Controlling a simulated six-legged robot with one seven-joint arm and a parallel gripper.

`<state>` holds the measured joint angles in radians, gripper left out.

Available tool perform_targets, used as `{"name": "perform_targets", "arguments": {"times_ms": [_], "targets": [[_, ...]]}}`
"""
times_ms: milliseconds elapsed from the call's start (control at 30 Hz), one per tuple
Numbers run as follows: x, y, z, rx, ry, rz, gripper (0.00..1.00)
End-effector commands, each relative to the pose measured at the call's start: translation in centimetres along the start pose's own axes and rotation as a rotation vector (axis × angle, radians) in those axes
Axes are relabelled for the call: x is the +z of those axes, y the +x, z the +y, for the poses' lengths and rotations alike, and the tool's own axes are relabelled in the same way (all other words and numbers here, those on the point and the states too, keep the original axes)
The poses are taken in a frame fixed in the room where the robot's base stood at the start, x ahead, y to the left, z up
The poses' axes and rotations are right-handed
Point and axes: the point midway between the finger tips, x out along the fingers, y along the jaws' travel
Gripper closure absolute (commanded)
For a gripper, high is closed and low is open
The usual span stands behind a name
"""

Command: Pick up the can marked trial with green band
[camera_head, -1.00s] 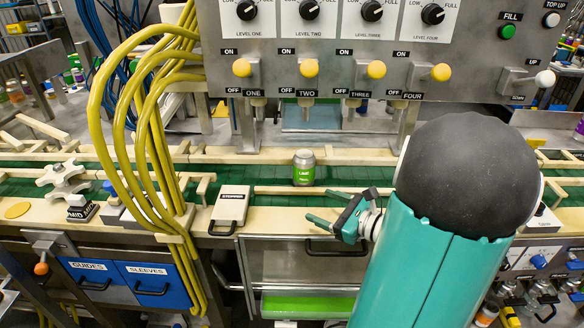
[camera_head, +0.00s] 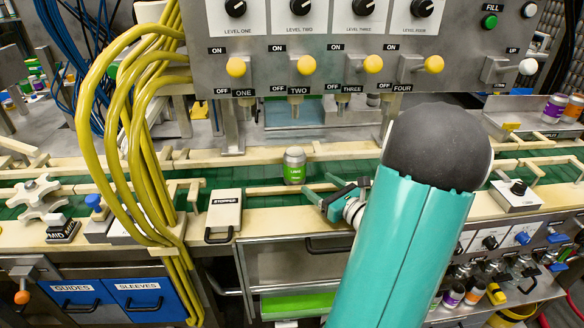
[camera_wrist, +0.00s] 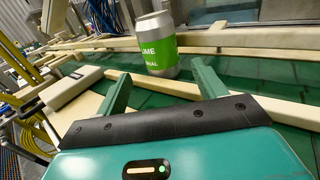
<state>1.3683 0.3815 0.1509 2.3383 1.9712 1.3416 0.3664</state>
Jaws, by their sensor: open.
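The can with the green band (camera_head: 294,166) stands upright on the green conveyor (camera_head: 262,176), below the LEVEL panel. Its band reads something like "LIME" and a smaller word, partly legible as "TRIAL" or similar. In the wrist view the can (camera_wrist: 156,46) stands just beyond and between my two fingertips. My gripper (camera_head: 314,188) is open and empty, reaching in from the right, close to the can's lower right side. In the wrist view its two green fingers (camera_wrist: 160,82) are spread wide, with the can not between them. The lower can edge is clear of the fingers.
A pale guide rail (camera_head: 275,190) runs along the conveyor's near edge. The STOPPER block (camera_head: 223,214) lies to the left. Yellow hoses (camera_head: 110,130) hang further left. The lever panel (camera_head: 330,70) overhangs behind, with nozzles below it. Other containers (camera_head: 553,108) stand at the far right.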

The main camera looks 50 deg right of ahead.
Motion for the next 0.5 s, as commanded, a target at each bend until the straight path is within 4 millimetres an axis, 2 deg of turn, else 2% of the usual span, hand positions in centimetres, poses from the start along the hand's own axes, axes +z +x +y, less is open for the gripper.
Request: {"name": "perform_targets", "arguments": {"times_ms": [133,367,500], "targets": [[0.0,2.7,0.1,0.004,0.000,-0.001,0.30],[0.1,4.5,0.2,0.003,0.000,-0.001,0.30],[0.2,6.3,0.4,0.004,0.000,-0.001,0.30]]}}
